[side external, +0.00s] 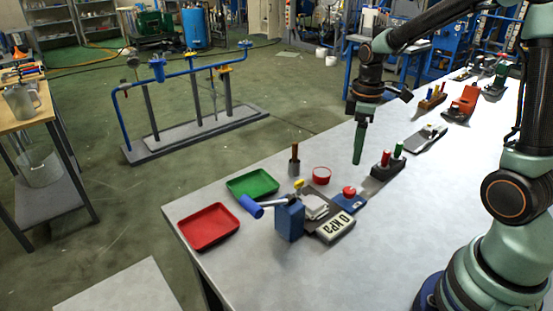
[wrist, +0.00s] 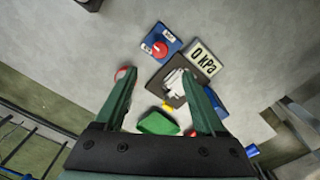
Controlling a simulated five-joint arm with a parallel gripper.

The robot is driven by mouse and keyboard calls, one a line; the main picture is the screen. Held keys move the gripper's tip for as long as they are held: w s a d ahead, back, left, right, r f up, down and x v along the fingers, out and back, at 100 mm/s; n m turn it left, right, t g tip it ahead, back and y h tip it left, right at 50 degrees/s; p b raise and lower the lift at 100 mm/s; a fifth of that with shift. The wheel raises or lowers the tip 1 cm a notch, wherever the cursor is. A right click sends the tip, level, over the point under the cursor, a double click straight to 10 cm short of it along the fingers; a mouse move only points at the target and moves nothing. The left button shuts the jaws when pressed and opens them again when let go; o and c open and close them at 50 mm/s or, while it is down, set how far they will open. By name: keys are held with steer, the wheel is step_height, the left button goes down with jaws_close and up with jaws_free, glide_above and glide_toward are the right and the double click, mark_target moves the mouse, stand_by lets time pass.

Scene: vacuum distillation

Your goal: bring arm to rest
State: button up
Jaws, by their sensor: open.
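My gripper (side external: 359,160) hangs above the table with its fingers pointing down, empty and apart from everything on the table. In the wrist view the two green fingers of my gripper (wrist: 159,73) are spread wide with nothing held between them. Beyond and below the fingers lie a dark plate with a white piece (wrist: 174,82), a display reading 0 kPa (wrist: 203,59), and a blue box with a red button (wrist: 162,43). The arm reaches in from the right in the side view.
The white table holds a red tray (side external: 207,226), green tray (side external: 252,184), blue block (side external: 290,219), red dish (side external: 321,174), brown-handled tool (side external: 294,160), and a dark block with red and green uprights (side external: 386,166). More items line the far edge. The table's right-front area is clear.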

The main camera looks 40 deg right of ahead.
steer(key=s+a+r+m+t, duration=0.5)
steer(key=s+a+r+m, duration=0.2)
steer(key=a+r, duration=0.3)
steer(key=shift+t, duration=0.3)
steer(key=shift+r, duration=0.1)
stand_by(1.2)
